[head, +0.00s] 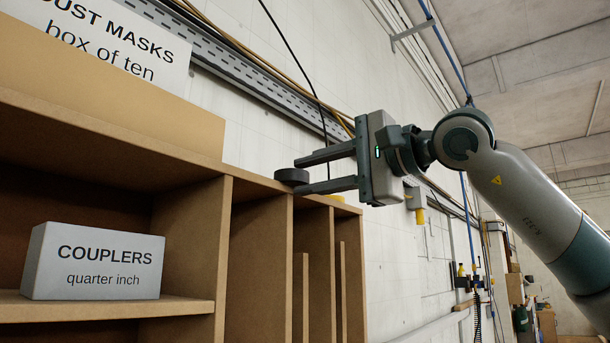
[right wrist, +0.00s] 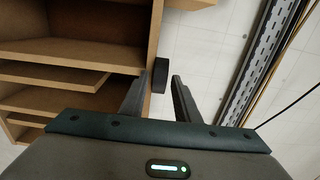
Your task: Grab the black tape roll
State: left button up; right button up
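The black tape roll (head: 291,176) lies flat on top of the wooden shelf unit, near its right end. My right gripper (head: 297,177) reaches in from the right, open, with one fingertip on each side of the roll's near part. In the right wrist view the roll (right wrist: 160,75) shows between the tips of my right gripper (right wrist: 160,79), with small gaps visible beside it. I cannot tell how deep it sits between the fingers. My left gripper is not in view.
The wooden shelf unit (head: 223,255) has several compartments. A grey box labelled COUPLERS (head: 93,262) stands in one. A box labelled DUST MASKS (head: 110,38) stands on top at left. A small yellow thing (head: 335,198) shows behind the lower finger. A wall with cable trays rises behind.

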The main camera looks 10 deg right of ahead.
grip_shut()
notch_tip(320, 180, up, 2)
jog(key=shift+s+r+p, duration=0.1)
jog(key=shift+r+p, duration=0.15)
jog(key=shift+p, duration=0.8)
jog(key=s+d+r+p, duration=0.2)
jog(key=s+d+r, duration=0.3)
jog(key=s+d, duration=0.3)
jog(key=s, duration=0.3)
jog(key=shift+d, duration=0.35)
